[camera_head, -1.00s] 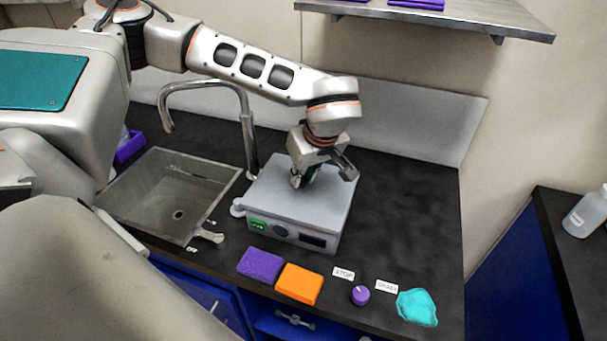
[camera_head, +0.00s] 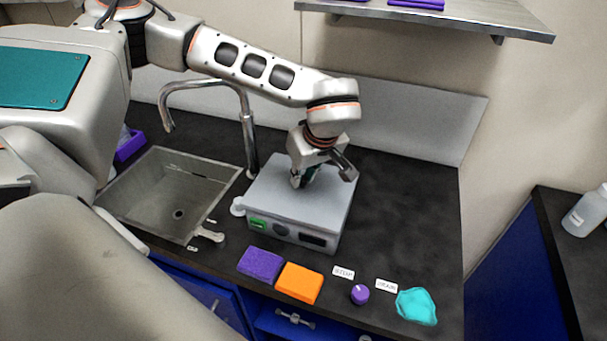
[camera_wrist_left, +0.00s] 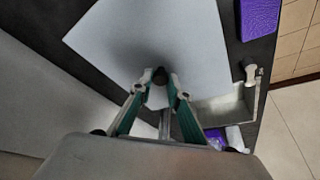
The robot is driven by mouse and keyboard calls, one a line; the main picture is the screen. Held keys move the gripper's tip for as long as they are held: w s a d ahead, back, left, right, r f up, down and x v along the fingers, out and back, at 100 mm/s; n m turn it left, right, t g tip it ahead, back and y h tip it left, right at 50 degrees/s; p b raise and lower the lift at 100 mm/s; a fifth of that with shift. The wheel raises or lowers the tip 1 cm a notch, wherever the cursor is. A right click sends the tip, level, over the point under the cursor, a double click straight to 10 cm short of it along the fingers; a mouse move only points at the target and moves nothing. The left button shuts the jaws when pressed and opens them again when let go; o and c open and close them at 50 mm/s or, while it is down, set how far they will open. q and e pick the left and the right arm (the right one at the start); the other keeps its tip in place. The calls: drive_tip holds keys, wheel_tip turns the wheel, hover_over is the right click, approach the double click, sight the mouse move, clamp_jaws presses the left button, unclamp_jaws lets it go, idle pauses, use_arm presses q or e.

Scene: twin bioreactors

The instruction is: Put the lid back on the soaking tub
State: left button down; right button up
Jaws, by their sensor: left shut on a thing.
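The soaking tub (camera_head: 290,237) is a grey box with a green display on its front, standing on the dark counter right of the sink. Its flat grey lid (camera_head: 325,205) lies over its top; I cannot tell whether it is fully seated. My left gripper (camera_head: 299,182) is over the lid, shut on a small dark knob. In the left wrist view the lid (camera_wrist_left: 190,45) is a pale plate, and the gripper (camera_wrist_left: 160,80) pinches the dark knob (camera_wrist_left: 160,75) near its edge. My right gripper is not in view.
A steel sink (camera_head: 150,205) and a tap (camera_head: 247,130) are to the left. In front lie a purple sponge (camera_head: 260,264), an orange sponge (camera_head: 299,283), a purple knob (camera_head: 360,295) and a teal cloth (camera_head: 417,307). The counter right of the tub is clear.

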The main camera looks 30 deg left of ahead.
use_arm(q)
drive_tip(key=c, duration=1.4)
unclamp_jaws()
drive_tip(key=shift+o, duration=0.2)
drive_tip(key=shift+r, duration=0.1)
drive_tip(key=shift+r+p, duration=0.85)
drive_tip(key=shift+r, duration=2.55)
clamp_jaws()
